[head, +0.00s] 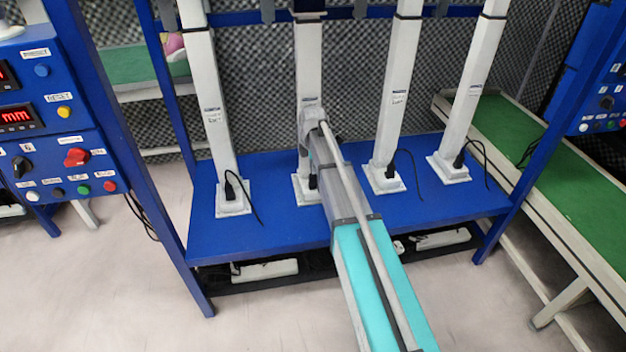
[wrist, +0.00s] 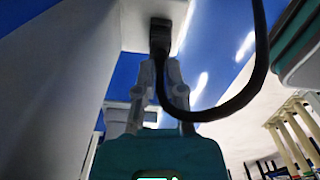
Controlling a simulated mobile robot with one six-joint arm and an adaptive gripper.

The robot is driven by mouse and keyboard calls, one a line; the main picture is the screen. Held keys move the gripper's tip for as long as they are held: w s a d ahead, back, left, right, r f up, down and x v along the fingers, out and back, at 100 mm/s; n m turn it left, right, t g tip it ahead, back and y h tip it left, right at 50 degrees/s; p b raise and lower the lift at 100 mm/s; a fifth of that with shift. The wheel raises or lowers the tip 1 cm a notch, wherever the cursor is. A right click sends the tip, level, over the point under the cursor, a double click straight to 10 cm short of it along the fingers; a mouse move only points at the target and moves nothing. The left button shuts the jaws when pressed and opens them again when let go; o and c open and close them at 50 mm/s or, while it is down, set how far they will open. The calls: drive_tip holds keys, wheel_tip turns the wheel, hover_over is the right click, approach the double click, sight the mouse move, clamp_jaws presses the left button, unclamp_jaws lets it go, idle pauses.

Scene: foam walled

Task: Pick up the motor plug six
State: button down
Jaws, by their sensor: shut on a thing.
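In the wrist view my gripper (wrist: 160,64) is shut on a black motor plug (wrist: 160,36), with one grey finger on each side of its lower part. A thick black cable (wrist: 262,60) loops away from the plug to the right. The plug's far end meets a white base block (wrist: 140,12); I cannot tell whether it is seated or free. In the head view my arm reaches to the second white column from the left, and the gripper is hidden there. A black plug (head: 312,178) shows at that column's base. No number six is readable.
Similar black plugs with loose cables stand at the other column bases, at left (head: 229,186), right of centre (head: 391,170) and far right (head: 458,160). All columns stand on a blue shelf (head: 270,235). Control panels (head: 60,110) flank it, and a green conveyor (head: 560,180) lies right.

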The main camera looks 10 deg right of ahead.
drive_tip(key=shift+r, duration=0.15)
drive_tip(key=shift+r+p, duration=0.95)
drive_tip(key=shift+p, duration=0.15)
drive_tip(key=s+r+p, duration=1)
drive_tip(key=s+p, duration=0.1)
drive_tip(key=s, duration=0.3)
drive_tip(key=shift+r, duration=0.4)
drive_tip(key=shift+a, duration=0.1)
